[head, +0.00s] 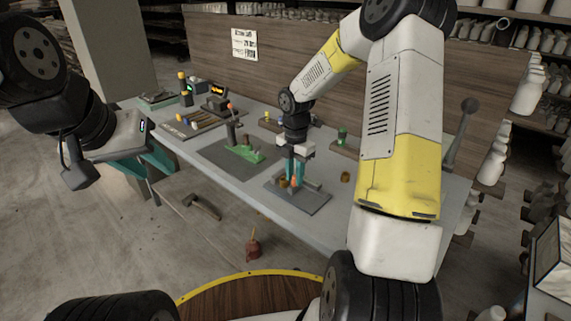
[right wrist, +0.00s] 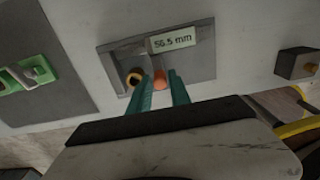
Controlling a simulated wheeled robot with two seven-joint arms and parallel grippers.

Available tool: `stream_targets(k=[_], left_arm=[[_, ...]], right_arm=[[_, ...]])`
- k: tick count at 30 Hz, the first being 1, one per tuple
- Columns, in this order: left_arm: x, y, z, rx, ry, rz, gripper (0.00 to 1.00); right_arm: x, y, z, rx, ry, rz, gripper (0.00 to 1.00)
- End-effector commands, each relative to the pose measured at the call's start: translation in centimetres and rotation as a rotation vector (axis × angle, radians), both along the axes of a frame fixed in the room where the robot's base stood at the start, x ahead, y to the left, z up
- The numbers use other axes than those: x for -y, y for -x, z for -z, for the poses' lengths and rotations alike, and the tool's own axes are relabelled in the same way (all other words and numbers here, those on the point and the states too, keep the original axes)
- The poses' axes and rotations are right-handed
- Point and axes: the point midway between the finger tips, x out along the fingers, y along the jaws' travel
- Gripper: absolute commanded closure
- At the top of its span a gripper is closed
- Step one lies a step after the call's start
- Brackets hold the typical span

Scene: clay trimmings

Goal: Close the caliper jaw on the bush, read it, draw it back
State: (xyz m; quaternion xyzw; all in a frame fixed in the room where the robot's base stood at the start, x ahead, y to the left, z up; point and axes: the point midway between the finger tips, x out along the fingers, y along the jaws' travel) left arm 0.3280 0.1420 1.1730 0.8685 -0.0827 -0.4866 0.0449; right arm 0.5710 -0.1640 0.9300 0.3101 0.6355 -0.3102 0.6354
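A grey plate (head: 312,203) on the table carries the caliper, whose pale display block (right wrist: 172,40) seems to read 56.5 mm. A brass-coloured bush (head: 283,183) stands on the plate; it also shows in the right wrist view (right wrist: 134,78), left of my fingers. An orange knob (right wrist: 160,80) sits between the teal fingertips of my right gripper (head: 295,172). These fingers look apart, with a narrow gap beside the knob. The caliper jaws are partly hidden. My left gripper (head: 158,180) is open and empty, off the table's left edge.
A dark mat with a green fixture (head: 243,153) lies left of the plate. Another brass-coloured piece (head: 345,177) stands to its right. A wooden block (head: 345,149) and racks of small items line the table's back. A tall lever (head: 462,130) rises at the right end.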

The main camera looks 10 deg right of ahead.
Motion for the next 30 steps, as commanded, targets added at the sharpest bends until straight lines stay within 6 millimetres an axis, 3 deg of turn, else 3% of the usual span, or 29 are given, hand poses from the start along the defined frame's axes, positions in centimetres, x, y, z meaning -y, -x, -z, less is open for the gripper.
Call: stream_targets(k=[1,3,30], left_arm=[[0.0,0.0,0.0,0.0,0.0,0.0,0.64],[0.0,0.0,0.0,0.0,0.0,0.0,0.64],[0.0,0.0,0.0,0.0,0.0,0.0,0.64]], right_arm=[[0.0,0.0,0.0,0.0,0.0,0.0,0.88],[0.0,0.0,0.0,0.0,0.0,0.0,1.0],[-0.8,-1.1,0.0,0.001,-0.001,0.0,1.0]])
